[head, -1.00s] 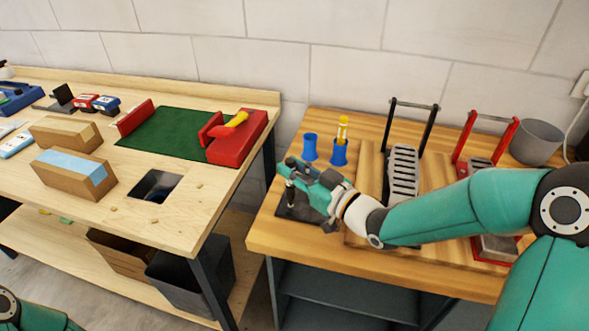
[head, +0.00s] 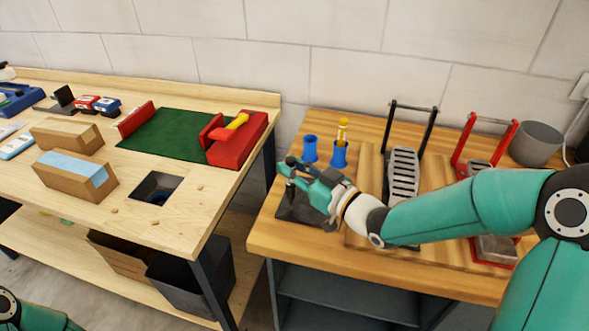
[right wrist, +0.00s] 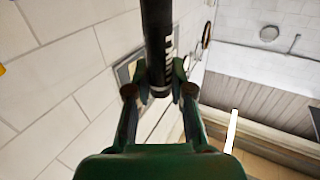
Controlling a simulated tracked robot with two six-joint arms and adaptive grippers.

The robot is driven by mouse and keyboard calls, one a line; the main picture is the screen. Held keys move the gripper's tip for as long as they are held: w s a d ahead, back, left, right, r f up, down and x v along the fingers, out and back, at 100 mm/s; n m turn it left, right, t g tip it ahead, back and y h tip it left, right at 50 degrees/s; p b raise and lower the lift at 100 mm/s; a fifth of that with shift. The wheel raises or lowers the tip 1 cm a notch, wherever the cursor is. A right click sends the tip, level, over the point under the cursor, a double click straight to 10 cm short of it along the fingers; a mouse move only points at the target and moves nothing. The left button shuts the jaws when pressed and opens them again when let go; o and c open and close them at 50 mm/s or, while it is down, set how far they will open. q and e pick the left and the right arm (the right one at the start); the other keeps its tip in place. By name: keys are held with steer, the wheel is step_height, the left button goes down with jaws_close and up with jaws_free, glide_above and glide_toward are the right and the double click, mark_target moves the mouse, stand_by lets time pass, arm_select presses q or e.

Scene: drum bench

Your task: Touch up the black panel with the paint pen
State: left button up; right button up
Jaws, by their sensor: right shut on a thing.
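The black panel (head: 298,210) lies flat near the left end of the right-hand bench, partly covered by my right gripper. My right gripper (head: 290,168) is above the panel, shut on a dark pen. In the right wrist view the black pen (right wrist: 157,45) with white lettering stands between the fingers of the right gripper (right wrist: 160,92). In the head view the pen is small and dark against the panel, and I cannot tell whether its tip touches. My left gripper is out of view.
Behind the panel stand an empty blue cup (head: 310,148) and a blue holder (head: 339,156) with a yellow tool (head: 342,130). Black-handled (head: 403,175) and red-handled (head: 470,160) racks and a grey pot (head: 536,143) are to the right. A gap separates the left bench (head: 150,230).

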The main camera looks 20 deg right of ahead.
mark_target(293, 161)
steer(key=shift+r+p, duration=0.95)
steer(key=shift+r, duration=1.05)
